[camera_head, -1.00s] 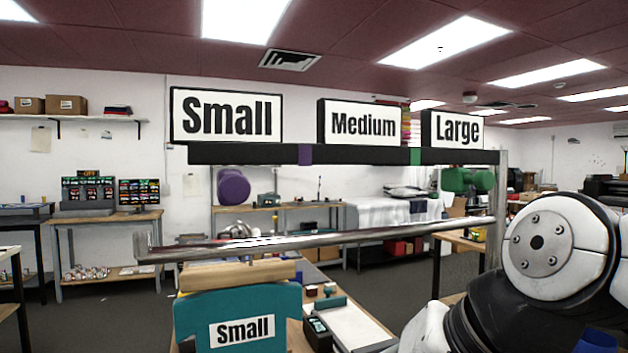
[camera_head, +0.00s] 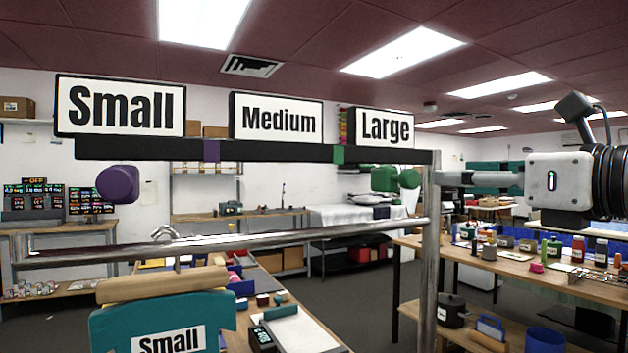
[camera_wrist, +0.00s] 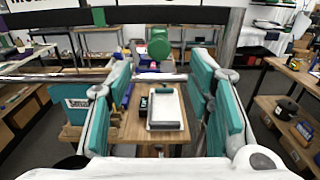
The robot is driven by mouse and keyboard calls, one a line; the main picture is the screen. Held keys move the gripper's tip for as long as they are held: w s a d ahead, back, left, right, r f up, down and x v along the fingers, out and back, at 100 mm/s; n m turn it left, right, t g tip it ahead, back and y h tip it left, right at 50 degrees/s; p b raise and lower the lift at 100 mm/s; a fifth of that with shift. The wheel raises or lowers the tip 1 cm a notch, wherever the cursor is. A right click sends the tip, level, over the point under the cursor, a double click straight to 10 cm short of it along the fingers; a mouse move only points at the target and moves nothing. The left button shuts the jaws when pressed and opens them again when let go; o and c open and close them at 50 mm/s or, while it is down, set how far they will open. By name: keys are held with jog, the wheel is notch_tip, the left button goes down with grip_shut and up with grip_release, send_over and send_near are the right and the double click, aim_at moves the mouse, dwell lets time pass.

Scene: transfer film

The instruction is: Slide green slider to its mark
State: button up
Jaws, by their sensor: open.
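The green slider (camera_head: 390,179), a rounded green knob, hangs below the black rail (camera_head: 275,152) near its right end, under the Large sign. The green mark (camera_head: 338,154) is a band on the rail to the left of the slider. My gripper (camera_head: 478,179) is right of the slider and apart from it, its teal fingers spread and empty. In the wrist view the green slider (camera_wrist: 167,45) appears ahead, between the two open fingers (camera_wrist: 163,72). The green mark (camera_wrist: 98,17) shows to its upper left.
A purple slider (camera_head: 117,184) hangs at left, with a purple mark (camera_head: 211,150) on the rail. A metal bar (camera_head: 240,242) runs below the sliders, joined to a right post (camera_head: 430,250). A teal-backed Small sign (camera_head: 165,325) stands low in front. A cluttered bench (camera_head: 520,280) is at right.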

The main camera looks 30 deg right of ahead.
aim_at(414, 177)
jog(key=w, duration=0.3)
jog(key=w+b, duration=0.1)
jog(key=w, duration=0.6)
jog(key=shift+w+a, duration=0.2)
jog(key=shift+a, duration=0.05)
grip_shut()
